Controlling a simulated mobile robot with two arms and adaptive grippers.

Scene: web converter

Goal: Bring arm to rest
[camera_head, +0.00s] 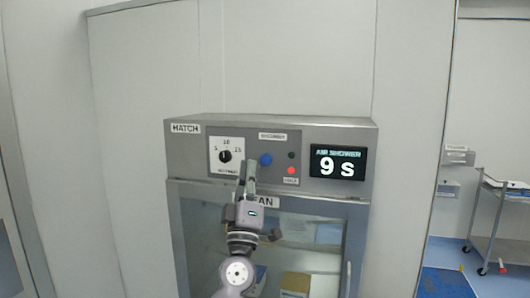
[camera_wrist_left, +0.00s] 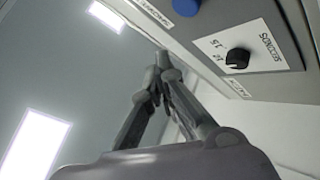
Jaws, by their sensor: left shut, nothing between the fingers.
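My left gripper (camera_head: 247,172) is shut and empty, raised in front of the hatch's control panel (camera_head: 197,152). Its fingertips are just left of the blue button (camera_head: 265,160) in the head view. In the left wrist view the closed fingers (camera_wrist_left: 160,70) point up toward the panel, with the blue button (camera_wrist_left: 186,6) and the black dial (camera_wrist_left: 237,58) beyond them. I cannot tell whether the fingers touch the panel. My left arm comes up from the bottom of the head view. My right gripper is not in view.
The hatch has a glass door (camera_head: 315,232) with a handle (camera_head: 347,278) at its right. Boxes (camera_head: 296,283) show behind the glass. The display (camera_head: 338,163) reads 9 s, and a red light (camera_head: 291,170) is lit. A cart (camera_head: 497,225) stands at the far right.

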